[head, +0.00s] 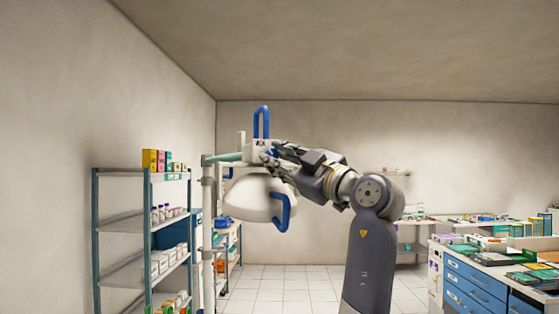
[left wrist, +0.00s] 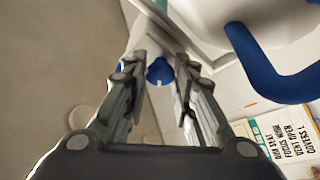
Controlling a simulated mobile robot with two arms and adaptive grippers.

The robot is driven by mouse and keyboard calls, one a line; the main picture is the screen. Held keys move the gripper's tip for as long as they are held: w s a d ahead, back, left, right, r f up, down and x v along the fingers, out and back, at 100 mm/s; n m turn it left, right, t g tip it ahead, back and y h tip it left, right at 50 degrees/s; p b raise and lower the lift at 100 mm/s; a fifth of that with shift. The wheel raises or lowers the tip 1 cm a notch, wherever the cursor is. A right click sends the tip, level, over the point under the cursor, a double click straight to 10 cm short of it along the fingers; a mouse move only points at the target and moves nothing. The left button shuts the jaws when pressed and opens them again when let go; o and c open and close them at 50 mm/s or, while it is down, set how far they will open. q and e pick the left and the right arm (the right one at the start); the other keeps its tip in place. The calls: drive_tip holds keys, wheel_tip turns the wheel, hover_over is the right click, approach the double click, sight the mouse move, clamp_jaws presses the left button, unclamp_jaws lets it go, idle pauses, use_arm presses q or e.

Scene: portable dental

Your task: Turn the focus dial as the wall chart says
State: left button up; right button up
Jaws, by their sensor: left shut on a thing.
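A white dental lamp (head: 250,198) hangs from a pole-mounted arm at the middle of the head view. It has a blue loop handle (head: 283,212) at its right side. My left gripper (head: 276,153) is at the housing just above the lamp head. A wall chart (left wrist: 285,138) shows partly at the right edge of that view, tilted and cut off. Lines on focus and "VENT OPEN" show, but the focus setting is unclear. My right gripper is not in view.
A shelf rack (head: 145,222) with boxes and bottles stands at the left. The lamp's grey pole (head: 208,240) is beside it. A blue-drawered cabinet (head: 475,285) with trays is at the right. The tiled floor (head: 300,285) between is clear.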

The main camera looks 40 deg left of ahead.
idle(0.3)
use_arm(q)
drive_tip(key=o, duration=1.1)
drive_tip(key=v, duration=1.2)
